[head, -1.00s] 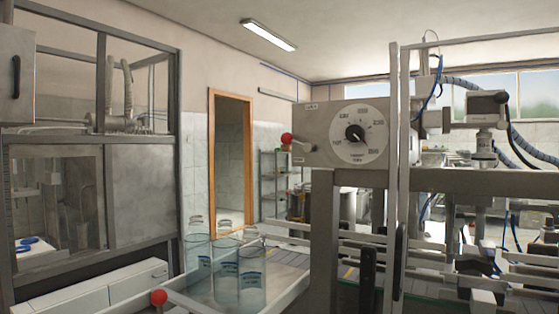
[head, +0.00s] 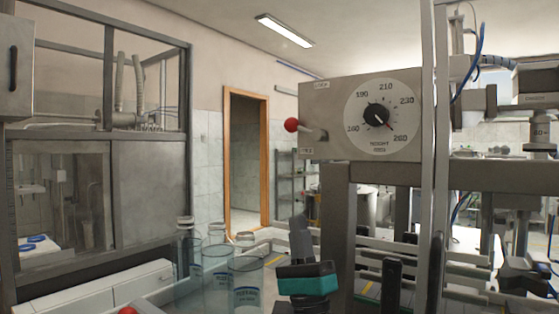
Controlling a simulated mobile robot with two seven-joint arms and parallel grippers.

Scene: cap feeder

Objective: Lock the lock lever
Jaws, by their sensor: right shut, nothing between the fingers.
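The lock lever (head: 308,130) sits on the left part of the front of a grey box (head: 335,93). It ends in a red ball knob (head: 291,125) that points left and slightly up. Small labels stand above and below the lever; the upper seems to read LOCK, and the lower is too small to read surely. My right gripper (head: 300,224), dark with a teal band, points up from the bottom of the head view. It is shut and empty, below the knob and apart from it. My left gripper is not in view.
A round height dial (head: 382,115) is on the same box, right of the lever. Several glass jars (head: 247,285) stand left of my right gripper. Another red ball (head: 127,310) shows at the bottom edge. A grey upright post (head: 435,190) stands right of the dial.

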